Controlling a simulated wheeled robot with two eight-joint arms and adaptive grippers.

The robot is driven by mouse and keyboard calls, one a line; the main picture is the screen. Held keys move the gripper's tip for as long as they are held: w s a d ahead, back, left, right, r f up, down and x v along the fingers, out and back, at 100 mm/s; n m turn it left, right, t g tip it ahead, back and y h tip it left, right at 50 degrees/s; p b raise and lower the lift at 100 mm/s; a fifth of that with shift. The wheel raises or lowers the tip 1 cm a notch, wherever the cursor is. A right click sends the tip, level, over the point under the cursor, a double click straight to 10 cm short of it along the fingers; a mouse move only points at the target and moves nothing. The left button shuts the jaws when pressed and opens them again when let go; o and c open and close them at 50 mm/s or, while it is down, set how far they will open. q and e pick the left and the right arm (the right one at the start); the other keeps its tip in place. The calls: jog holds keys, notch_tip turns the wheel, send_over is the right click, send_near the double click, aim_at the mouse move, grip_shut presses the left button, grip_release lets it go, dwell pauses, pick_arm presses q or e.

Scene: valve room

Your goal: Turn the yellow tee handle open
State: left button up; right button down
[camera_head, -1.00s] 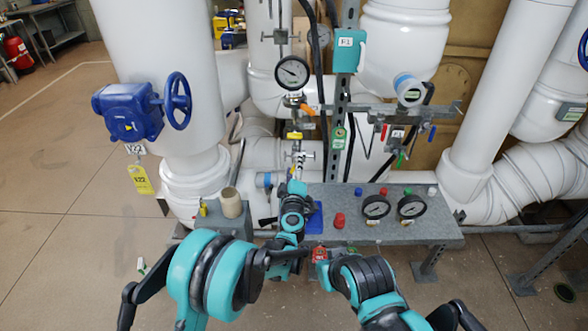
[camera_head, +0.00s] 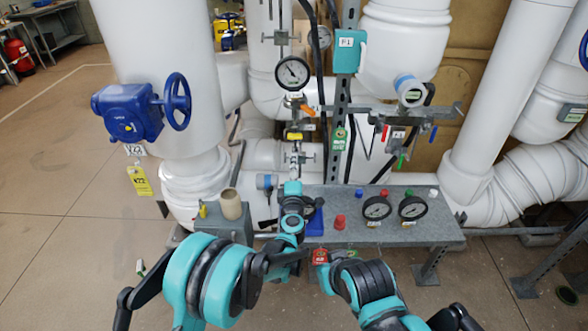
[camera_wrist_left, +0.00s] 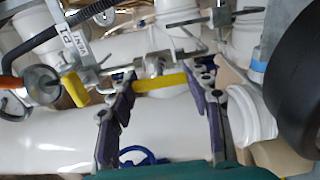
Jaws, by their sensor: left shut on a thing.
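The yellow tee handle (camera_wrist_left: 160,82) is a short yellow bar on a small metal valve in the left wrist view. My left gripper (camera_wrist_left: 166,76) has one finger at each end of the bar and is shut on it. In the head view my left gripper (camera_head: 296,170) reaches up in front of the pipework, above the grey bench, and the tee handle is hidden there or too small to tell.
Another yellow handle (camera_wrist_left: 75,88) sits close by, next to a tag. A pressure gauge (camera_head: 292,73) and an orange lever (camera_head: 307,110) are above. A grey bench (camera_head: 400,230) with two gauges is to the right. A blue handwheel (camera_head: 177,101) is at left.

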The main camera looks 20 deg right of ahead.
pick_arm(q)
jog(key=o, duration=1.2)
jog(key=v, duration=1.2)
